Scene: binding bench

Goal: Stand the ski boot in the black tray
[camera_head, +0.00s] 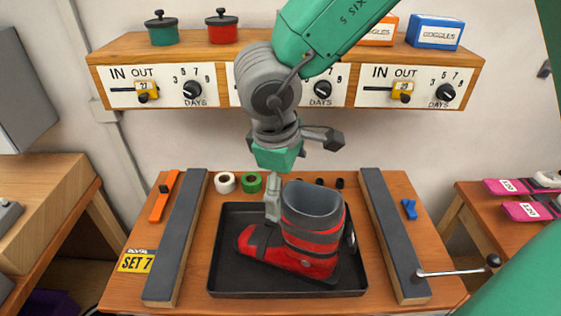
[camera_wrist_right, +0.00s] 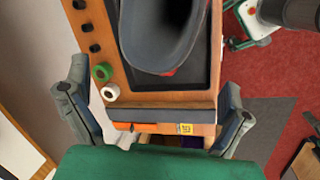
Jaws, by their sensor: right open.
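The ski boot (camera_head: 312,262), red with dark grey bands and a grey cuff, is upright in the black tray (camera_head: 225,285). Its toe points left and its sole appears to rest on the tray floor. In the right wrist view the open cuff of the boot (camera_wrist_right: 165,40) is at the top, with part of the tray (camera_wrist_right: 205,70) around it. In the wrist view the right gripper's fingers (camera_wrist_right: 152,100) are spread wide. My left gripper is not in view.
Grey-topped rails (camera_head: 178,235) and (camera_head: 388,235) flank the tray. Tape rolls (camera_head: 237,183) stand behind it. A metal lever (camera_head: 455,272) is at the right. A shelf (camera_head: 225,55) with dials, pots and goggles boxes spans the wall. Side tables stand left and right.

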